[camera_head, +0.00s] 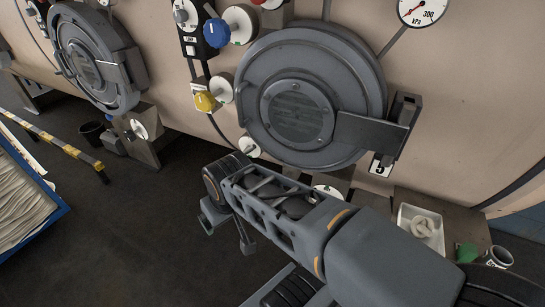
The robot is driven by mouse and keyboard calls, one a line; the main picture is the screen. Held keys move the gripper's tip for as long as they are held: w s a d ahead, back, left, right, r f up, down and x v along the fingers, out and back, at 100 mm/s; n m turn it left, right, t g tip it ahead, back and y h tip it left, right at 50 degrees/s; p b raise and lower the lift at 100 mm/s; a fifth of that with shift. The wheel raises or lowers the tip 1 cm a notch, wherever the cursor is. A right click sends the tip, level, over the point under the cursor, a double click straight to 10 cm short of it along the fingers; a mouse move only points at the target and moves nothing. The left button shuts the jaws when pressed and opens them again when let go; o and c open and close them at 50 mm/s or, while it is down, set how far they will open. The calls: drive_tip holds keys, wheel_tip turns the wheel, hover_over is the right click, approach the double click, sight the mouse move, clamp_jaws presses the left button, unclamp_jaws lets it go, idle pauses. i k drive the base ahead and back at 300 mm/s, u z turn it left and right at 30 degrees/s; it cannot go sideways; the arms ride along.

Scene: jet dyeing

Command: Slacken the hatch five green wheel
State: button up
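Hatch five (310,95) is a round grey door with a dark ribbed centre disc, closed on the beige vessel wall. A small plate reading 5 (381,167) sits at its lower right. I see no clear green wheel on this hatch. White round discs (249,147) and (328,192) show below the door, the second partly covered by my arm. A green thing (467,252) lies on the ledge at lower right; I cannot tell whether it is a wheel.
A blue knob (216,32) and a yellow knob (205,101) stick out left of the hatch. A pressure gauge (422,10) is at upper right. Another hatch (95,58) is at left. A white tray (421,231) stands right of my arm.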

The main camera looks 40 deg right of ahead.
sight(248, 149)
drive_tip(key=z, duration=0.55)
drive_tip(key=k, duration=0.5)
drive_tip(key=u, duration=2.05)
drive_tip(key=i, duration=1.2)
drive_tip(key=z, duration=2.25)
